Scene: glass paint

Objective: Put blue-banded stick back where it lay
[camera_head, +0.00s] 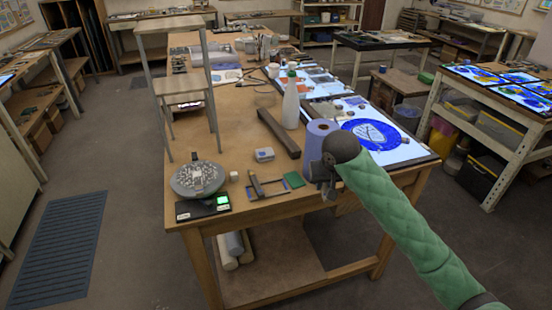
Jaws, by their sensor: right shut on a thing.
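My right gripper (326,184) hangs over the front right part of the wooden table (215,135), close in front of a blue-violet roll (316,140). It is shut on a small, dark thing, mostly hidden by the gripper; I cannot tell whether this is the blue-banded stick. I cannot make out a blue band anywhere. A dark-handled tool (256,186) lies on the table left of the gripper, with a small dark rack-like piece (272,190) beside it. My left gripper is not in view.
A round dish of pale bits (198,178) stands on a black scale (203,206) at the front left corner. A lit panel (395,150) lies right.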

